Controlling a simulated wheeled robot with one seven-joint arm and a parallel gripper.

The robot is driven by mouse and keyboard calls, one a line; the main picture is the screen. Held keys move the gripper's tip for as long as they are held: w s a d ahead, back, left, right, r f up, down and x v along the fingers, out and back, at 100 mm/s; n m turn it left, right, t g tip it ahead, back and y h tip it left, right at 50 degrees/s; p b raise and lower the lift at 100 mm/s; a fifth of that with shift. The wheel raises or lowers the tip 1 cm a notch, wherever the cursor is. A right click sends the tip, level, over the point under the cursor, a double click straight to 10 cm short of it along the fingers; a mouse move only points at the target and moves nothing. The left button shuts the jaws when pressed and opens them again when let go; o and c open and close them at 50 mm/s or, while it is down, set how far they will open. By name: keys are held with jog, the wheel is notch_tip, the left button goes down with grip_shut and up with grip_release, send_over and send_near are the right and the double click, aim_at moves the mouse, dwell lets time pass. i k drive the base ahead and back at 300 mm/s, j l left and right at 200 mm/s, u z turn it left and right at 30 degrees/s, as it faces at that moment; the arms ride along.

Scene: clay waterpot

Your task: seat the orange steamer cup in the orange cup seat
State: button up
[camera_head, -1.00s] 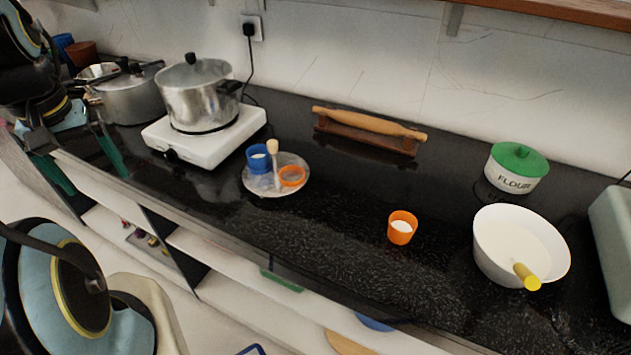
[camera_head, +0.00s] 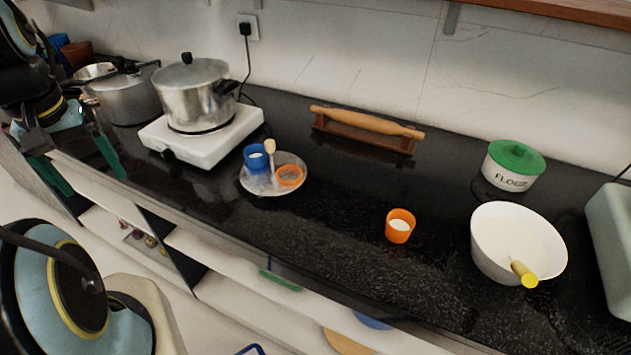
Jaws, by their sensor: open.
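The orange steamer cup (camera_head: 400,227) stands upright on the black counter, right of the middle, with something white inside. The orange cup seat (camera_head: 290,175) is a ring on a round, clear-grey plate (camera_head: 262,192) left of the cup. A blue cup (camera_head: 256,158) with white contents stands at the left of the same plate, and a pale knob on a stem (camera_head: 270,147) rises between them. My gripper (camera_head: 80,168) is at the far left, fingers pointing down near the counter's front edge, open and empty, far from the orange cup.
A white stove (camera_head: 203,135) with a steel pot (camera_head: 193,92) stands behind the plate. A rolling pin (camera_head: 365,121) on its stand lies at the back. A white bowl (camera_head: 487,250) and a flour tin (camera_head: 512,168) are at the right. The counter between plate and cup is clear.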

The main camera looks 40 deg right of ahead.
aim_at(284, 172)
jog(key=j+z, duration=0.1)
jog(key=z, duration=0.3)
jog(key=i+j+z, duration=0.1)
jog(key=z, duration=0.3)
jog(key=j+z, duration=0.15)
jog(key=z, duration=0.25)
